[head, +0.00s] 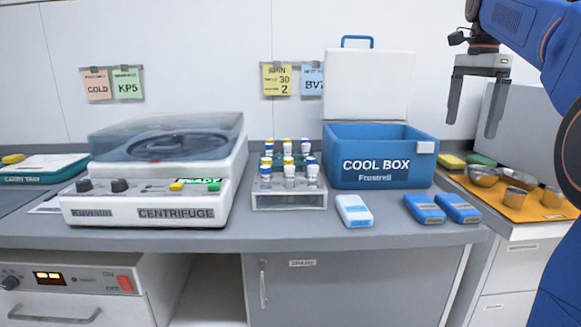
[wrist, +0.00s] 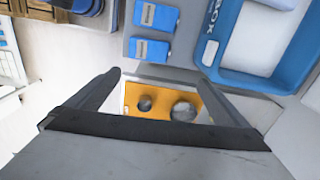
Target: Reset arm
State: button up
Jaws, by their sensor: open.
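My gripper (head: 475,105) is open and empty. In the head view it hangs in the air at the upper right, fingers pointing down, to the right of the open cool box (head: 375,178) and above the orange mat (head: 515,210). In the wrist view its two fingers (wrist: 165,95) are spread apart with the orange mat and metal bowls (wrist: 183,110) far below between them. Nothing touches the fingers. My blue arm runs along the right edge of the head view.
The cool box lid (head: 366,85) stands upright. Two blue packs (head: 458,208) and a white-blue pack (head: 354,210) lie in front. A vial rack (head: 289,200) stands left of the box, beside the centrifuge (head: 150,212) with its lid closed. A carry tray (head: 45,168) is far left.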

jog(key=s+a+f+n+t, duration=0.1)
jog(key=s+a+f+n, duration=0.3)
jog(key=s+f, duration=0.5)
jog(key=s+a+f+n+t, duration=0.2)
jog(key=s+a+f+n, duration=0.3)
jog(key=s+f, duration=0.5)
jog(key=s+a+f+n+t, duration=0.1)
jog(key=s+a+f+n, duration=0.4)
jog(key=f, duration=1.1)
jog(key=s+n, duration=0.3)
jog(key=s, duration=0.2)
jog(key=shift+f+t, duration=0.3)
jog(key=shift+f, duration=0.05)
